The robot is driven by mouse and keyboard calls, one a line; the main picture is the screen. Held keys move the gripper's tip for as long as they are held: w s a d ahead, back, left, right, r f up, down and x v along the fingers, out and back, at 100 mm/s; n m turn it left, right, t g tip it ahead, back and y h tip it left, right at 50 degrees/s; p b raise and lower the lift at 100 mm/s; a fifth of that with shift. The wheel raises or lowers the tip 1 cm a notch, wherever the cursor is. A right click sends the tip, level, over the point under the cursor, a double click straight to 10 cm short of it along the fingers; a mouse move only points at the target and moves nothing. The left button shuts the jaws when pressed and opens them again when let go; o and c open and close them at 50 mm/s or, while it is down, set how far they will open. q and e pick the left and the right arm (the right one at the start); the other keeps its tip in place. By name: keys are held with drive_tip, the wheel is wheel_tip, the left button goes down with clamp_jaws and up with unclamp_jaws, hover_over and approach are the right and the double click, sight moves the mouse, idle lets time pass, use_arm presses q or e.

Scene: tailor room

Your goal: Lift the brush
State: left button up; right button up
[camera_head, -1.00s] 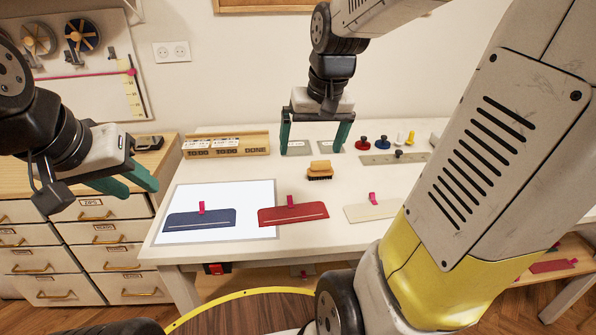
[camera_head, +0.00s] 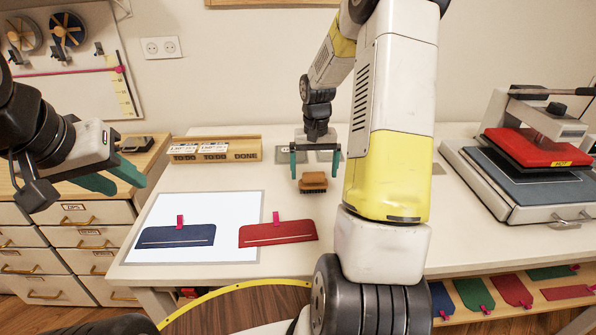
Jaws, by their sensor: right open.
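A small brush (camera_head: 313,182) with an orange-brown wooden back and dark bristles stands on the white table (camera_head: 240,182). My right gripper (camera_head: 314,175) points down over it with its two green fingers apart, one on each side of the brush in the picture. I cannot tell whether the fingertips are down at the brush's height or touch it. My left gripper (camera_head: 122,180) is at the left, away from the brush, with its green fingers apart and nothing seen between them.
A blue piece (camera_head: 172,237) lies on a white mat (camera_head: 245,203), with a red piece (camera_head: 268,236) beside it. A wooden holder (camera_head: 228,151) stands behind. A heat press (camera_head: 520,170) is at the right. My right arm hides part of the table.

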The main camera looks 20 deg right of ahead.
sight(313, 173)
wheel_tip(313, 173, down, 4)
drive_tip(key=shift+s+a+f, duration=0.1)
drive_tip(key=shift+s+a, duration=0.05)
drive_tip(key=c, duration=1.3)
